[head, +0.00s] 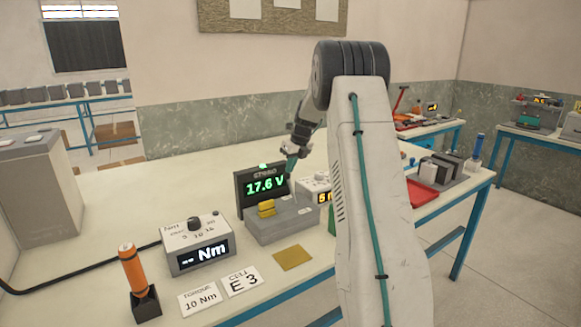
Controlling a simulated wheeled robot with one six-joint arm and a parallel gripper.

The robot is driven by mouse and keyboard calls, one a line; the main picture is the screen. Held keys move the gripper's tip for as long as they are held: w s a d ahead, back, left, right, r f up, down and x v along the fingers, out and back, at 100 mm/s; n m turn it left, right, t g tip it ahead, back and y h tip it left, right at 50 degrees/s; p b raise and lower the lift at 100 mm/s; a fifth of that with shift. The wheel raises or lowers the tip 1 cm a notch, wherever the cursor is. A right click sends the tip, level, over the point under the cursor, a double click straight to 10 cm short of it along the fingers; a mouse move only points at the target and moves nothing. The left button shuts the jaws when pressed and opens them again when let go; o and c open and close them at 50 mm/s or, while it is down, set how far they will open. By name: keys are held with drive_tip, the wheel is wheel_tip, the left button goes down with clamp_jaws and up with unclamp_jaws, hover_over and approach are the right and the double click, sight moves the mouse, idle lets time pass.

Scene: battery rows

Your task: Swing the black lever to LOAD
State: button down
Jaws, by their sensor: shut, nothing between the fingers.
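I cannot make out the black lever or a LOAD mark; my arm hides part of the bench. A grey block (283,226) with a yellow piece (266,208) on top stands in front of a black display (246,203) reading 17.6 V in green. To its right, a pale box (313,184) with yellow digits is partly behind my arm. My gripper (291,168) is shut and empty, pointing down in front of the display's right side, above the grey block in the picture. Whether it touches anything is unclear.
A torque box (196,245) showing "-- Nm", an orange tool (133,270) upright in a black stand, cards reading 10 Nm (200,298) and E 3 (242,281), and a yellow plate (293,258) lie nearer. A red tray (422,194) is right of my arm. The bench's left back is clear.

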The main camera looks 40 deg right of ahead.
drive_tip(key=w+v, duration=0.1)
drive_tip(key=v, duration=1.2)
drive_tip(key=shift+w+d+r, duration=0.2)
drive_tip(key=shift+d+r, duration=0.05)
drive_tip(key=shift+d, duration=0.1)
drive_tip(key=s+a+f+m+g, duration=0.2)
drive_tip(key=s+a+f+m, duration=0.1)
drive_tip(key=s+a+m, duration=3.2)
drive_tip(key=s+a, duration=0.4)
drive_tip(key=a, duration=0.4)
drive_tip(key=shift+h, duration=0.4)
